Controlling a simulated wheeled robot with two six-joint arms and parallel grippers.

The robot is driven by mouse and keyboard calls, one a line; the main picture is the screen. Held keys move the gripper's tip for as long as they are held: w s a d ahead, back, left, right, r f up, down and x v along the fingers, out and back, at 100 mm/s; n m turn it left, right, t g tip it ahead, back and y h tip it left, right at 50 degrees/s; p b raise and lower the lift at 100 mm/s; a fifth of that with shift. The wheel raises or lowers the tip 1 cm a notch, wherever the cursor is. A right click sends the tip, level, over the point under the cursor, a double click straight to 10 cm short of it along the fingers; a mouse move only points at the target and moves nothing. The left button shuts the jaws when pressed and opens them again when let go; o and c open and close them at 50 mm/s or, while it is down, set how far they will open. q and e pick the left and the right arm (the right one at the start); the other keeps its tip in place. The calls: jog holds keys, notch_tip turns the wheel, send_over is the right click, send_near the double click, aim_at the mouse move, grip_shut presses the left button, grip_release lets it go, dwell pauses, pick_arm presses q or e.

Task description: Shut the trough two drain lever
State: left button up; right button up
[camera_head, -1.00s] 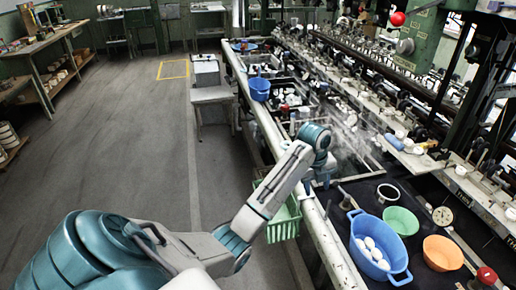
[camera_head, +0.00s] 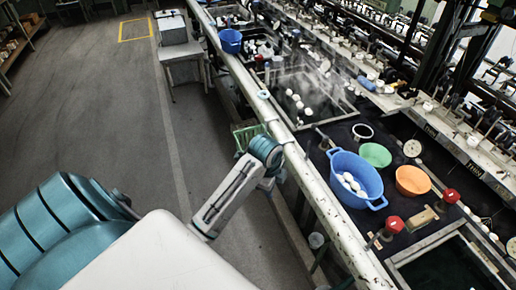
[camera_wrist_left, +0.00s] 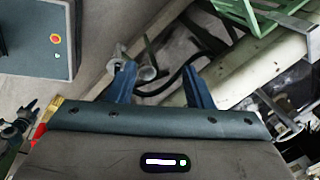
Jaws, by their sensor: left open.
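No part is clearly identifiable as the trough two drain lever. My right gripper is out of view.
A green basket (camera_head: 247,136) hangs outside the rail, close to my left wrist. A blue basin (camera_head: 350,187) with white cocoons, a green bowl (camera_head: 375,155) and an orange bowl (camera_head: 412,181) stand on the dark bench. Red-knobbed handles (camera_head: 394,224) rise nearby. The aisle floor is clear.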

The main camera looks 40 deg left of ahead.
pick_arm(q)
jog(key=s+d+f+n, duration=0.1)
jog(key=s+f+n, duration=0.1)
jog(key=s+n, duration=0.3)
jog(key=s, duration=0.4)
jog(key=shift+d+f+n+t, duration=0.25)
jog(key=shift+d+n+t, duration=0.05)
jog(key=shift+d, duration=0.05)
jog(key=shift+s, duration=0.1)
